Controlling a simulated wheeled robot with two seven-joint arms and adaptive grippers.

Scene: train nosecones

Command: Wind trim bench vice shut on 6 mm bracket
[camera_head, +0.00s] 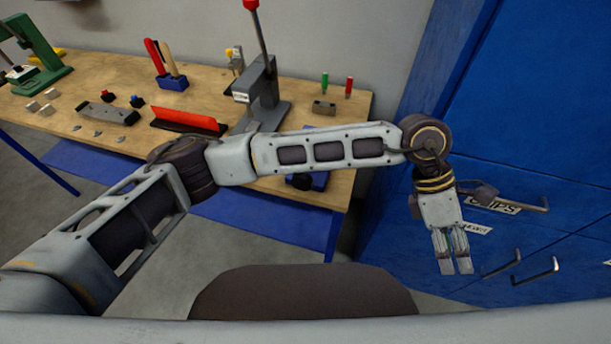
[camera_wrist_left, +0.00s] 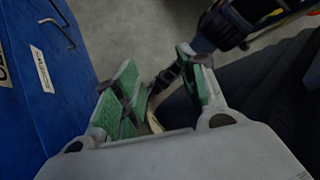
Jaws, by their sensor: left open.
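My left gripper (camera_head: 454,264) points down in front of the blue cabinet, to the right of the bench and apart from it. In the left wrist view its green-padded fingers (camera_wrist_left: 158,88) stand apart with nothing held between them. A blue piece with a black knob (camera_head: 300,181) shows at the bench's front right edge. It may be the bench vice, but my left forearm hides most of it, so its jaws cannot be made out. I cannot pick out the 6 mm bracket for sure. My right gripper is not in view.
The wooden bench (camera_head: 95,68) carries a lever press (camera_head: 264,92), a red-topped bar (camera_head: 187,120), a blue tool holder (camera_head: 172,83) and a green machine (camera_head: 38,52). The blue cabinet (camera_head: 530,110) has projecting drawer handles (camera_head: 535,271) close to my left gripper.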

